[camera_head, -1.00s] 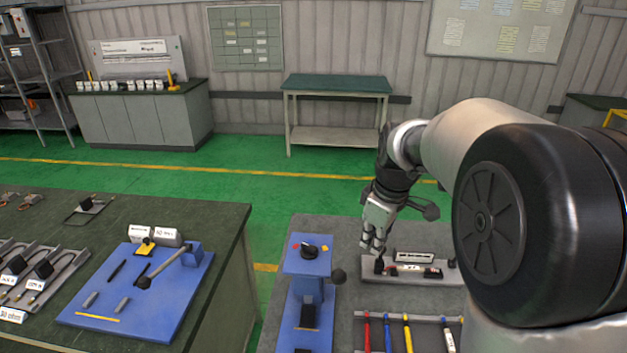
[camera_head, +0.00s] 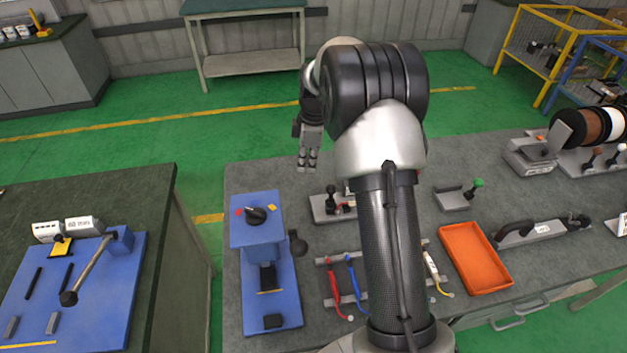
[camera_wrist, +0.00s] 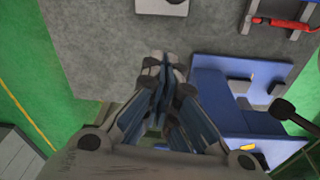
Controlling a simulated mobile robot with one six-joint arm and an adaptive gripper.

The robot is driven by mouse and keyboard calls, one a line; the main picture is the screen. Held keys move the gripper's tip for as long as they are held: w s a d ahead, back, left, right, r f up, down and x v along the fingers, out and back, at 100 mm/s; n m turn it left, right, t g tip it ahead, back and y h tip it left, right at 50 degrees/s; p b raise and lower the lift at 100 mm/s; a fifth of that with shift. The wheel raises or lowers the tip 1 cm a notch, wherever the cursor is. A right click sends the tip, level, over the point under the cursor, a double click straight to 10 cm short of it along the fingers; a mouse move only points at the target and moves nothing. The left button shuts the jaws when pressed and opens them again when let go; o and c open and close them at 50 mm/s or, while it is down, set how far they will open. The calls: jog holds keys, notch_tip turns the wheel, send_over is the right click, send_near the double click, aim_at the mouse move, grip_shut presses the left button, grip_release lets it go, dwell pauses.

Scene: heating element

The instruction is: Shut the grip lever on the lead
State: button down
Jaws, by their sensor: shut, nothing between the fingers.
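My gripper (camera_head: 308,160) is shut and empty, hanging fingers-down above the back edge of the grey table. In the wrist view its fingers (camera_wrist: 162,75) are together with nothing between them. A small grey plate with an upright black-knobbed lever (camera_head: 331,193) stands on the table, below and right of my gripper and apart from it. A red and black part beside the lever is partly hidden by my arm. I cannot tell whether this lever is shut. Red (camera_head: 333,285) and blue leads (camera_head: 355,280) lie across a rack; the red one also shows in the wrist view (camera_wrist: 290,23).
A blue fixture (camera_head: 262,250) with a black ball handle stands left of the leads. An orange tray (camera_head: 474,258) and a green-knobbed lever (camera_head: 477,186) are right of my arm. A green-topped bench (camera_head: 160,215) stands left across a gap.

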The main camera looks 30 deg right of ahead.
aim_at(331, 194)
notch_tip(331, 194, down, 9)
jog(key=s+d+b, duration=0.1)
jog(key=d+b, duration=0.1)
jog(key=shift+d+b, duration=0.3)
jog(key=shift+b, duration=0.1)
jog(key=shift+s+d, duration=0.1)
jog(key=shift+d, duration=0.05)
dwell(0.5)
